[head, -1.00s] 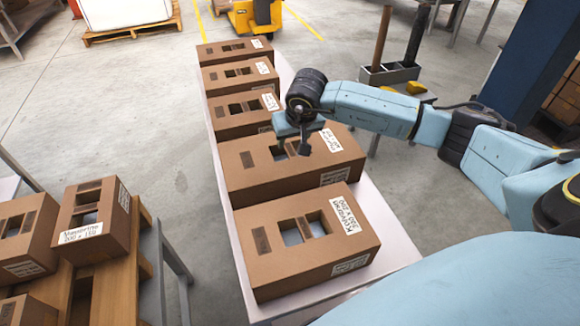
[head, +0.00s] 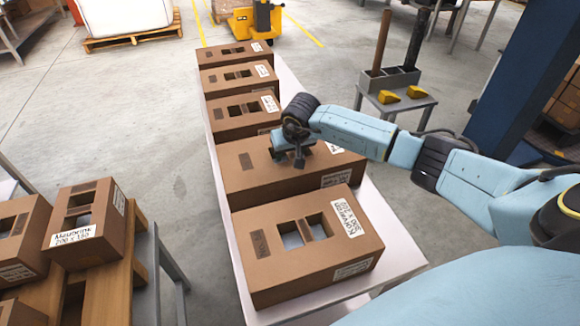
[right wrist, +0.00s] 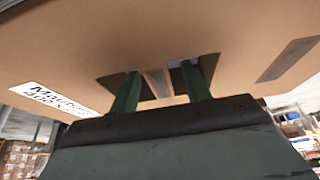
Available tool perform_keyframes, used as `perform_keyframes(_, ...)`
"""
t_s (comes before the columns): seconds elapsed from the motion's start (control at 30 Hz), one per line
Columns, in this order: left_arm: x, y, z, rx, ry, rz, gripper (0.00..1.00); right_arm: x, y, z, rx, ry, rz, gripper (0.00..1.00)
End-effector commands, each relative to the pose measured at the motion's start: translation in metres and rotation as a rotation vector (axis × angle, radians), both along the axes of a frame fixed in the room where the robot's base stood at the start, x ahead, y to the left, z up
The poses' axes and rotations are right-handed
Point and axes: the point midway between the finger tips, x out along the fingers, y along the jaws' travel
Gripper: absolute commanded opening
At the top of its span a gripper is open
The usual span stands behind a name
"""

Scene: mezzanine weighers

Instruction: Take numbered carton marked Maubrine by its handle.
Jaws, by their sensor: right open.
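The carton (head: 240,178) under my right gripper is a brown box on the long white table. In the right wrist view the same carton (right wrist: 215,35) carries a white label (right wrist: 58,99) reading roughly "Maubrine 400 x", partly cut off. Its handle is a cardboard strip (right wrist: 155,83) between two cut-out openings. My right gripper (head: 293,160) is open at the carton's top. In the right wrist view the gripper's green fingers (right wrist: 160,82) stand on either side of the strip, their tips in the openings. A gap shows beside each finger. My left gripper is out of view.
Another carton (head: 307,250) stands just in front on the white table (head: 398,240); several more stand behind. A smaller carton (head: 88,222), also labelled Maubrine, sits on a wooden stand at left. A grey stand (head: 400,106) with yellow pieces is at right.

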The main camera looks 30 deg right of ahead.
Motion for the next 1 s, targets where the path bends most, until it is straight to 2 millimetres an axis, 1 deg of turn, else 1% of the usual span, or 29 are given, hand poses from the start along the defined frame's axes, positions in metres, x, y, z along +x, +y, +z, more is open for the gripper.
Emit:
perform_keyframes(0.13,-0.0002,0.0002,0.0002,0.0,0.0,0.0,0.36,0.0,0.0002,0.0004,0.0,0.0,0.0,0.47)
perform_keyframes(0.5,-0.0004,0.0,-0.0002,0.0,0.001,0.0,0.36,-0.0001,0.0002,0.0005,0.0,0.0,0.0,0.0)
perform_keyframes(1.0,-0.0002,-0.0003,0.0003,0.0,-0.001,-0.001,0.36,0.0011,0.0,0.0042,0.001,-0.004,0.0,0.0)
